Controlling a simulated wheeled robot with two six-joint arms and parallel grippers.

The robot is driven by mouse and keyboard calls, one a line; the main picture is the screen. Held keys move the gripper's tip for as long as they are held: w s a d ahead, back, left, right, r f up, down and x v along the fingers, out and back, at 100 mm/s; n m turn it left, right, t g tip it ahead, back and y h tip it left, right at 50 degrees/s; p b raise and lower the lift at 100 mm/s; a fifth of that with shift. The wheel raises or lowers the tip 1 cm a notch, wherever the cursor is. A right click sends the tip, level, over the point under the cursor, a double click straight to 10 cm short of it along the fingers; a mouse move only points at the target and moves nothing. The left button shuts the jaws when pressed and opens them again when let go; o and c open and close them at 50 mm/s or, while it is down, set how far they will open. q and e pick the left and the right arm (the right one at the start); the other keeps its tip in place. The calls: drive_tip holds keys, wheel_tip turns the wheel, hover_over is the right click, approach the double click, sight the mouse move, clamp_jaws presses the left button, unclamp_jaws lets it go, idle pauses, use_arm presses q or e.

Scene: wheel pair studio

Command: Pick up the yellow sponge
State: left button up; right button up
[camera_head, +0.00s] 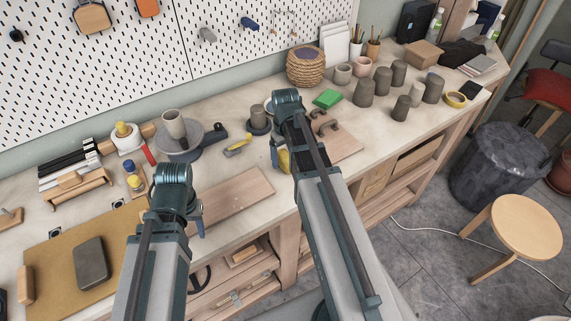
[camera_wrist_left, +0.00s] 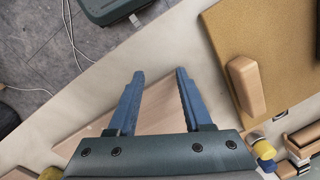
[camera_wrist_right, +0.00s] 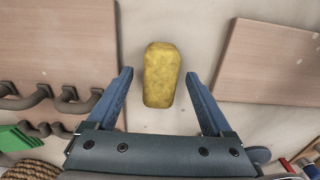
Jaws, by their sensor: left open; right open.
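The yellow sponge (camera_wrist_right: 161,75) lies flat on the worktop in the right wrist view, with rounded ends and a speckled surface. In the head view the yellow sponge (camera_head: 284,161) is partly hidden by my right arm. My right gripper (camera_wrist_right: 159,72) is open above it, one finger to each side, and grips nothing; whether the fingers are level with the sponge I cannot tell. My left gripper (camera_wrist_left: 160,72) is open and empty over the front part of the bench, near a wooden board.
Wooden boards (camera_head: 230,200) (camera_head: 340,145) lie either side of the sponge; the right one carries grey handle-like pieces. A yellow-handled tool (camera_head: 237,147), a green block (camera_head: 327,98) and a wheel (camera_head: 180,142) with a cup stand nearby. Bare worktop surrounds the sponge.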

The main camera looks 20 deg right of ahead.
sight(286, 156)
drive_tip(key=shift+c, duration=0.3)
clamp_jaws()
use_arm(q)
drive_tip(key=shift+r, duration=0.1)
use_arm(e)
drive_tip(key=shift+r, duration=0.1)
use_arm(q)
drive_tip(key=shift+r+p, duration=0.9)
use_arm(e)
drive_tip(key=shift+r, duration=0.85)
use_arm(q)
wheel_tip(286, 156, up, 2)
drive_tip(key=shift+p, duration=1.05)
use_arm(e)
wheel_tip(286, 156, up, 2)
drive_tip(key=shift+r, duration=0.1)
use_arm(q)
drive_tip(key=shift+r+p, duration=0.55)
use_arm(e)
drive_tip(key=s+a+r, duration=0.1)
drive_tip(key=s+a, duration=0.8)
drive_tip(key=a, duration=0.3)
drive_tip(key=shift+s+a, duration=0.3)
drive_tip(key=shift+s, duration=0.1)
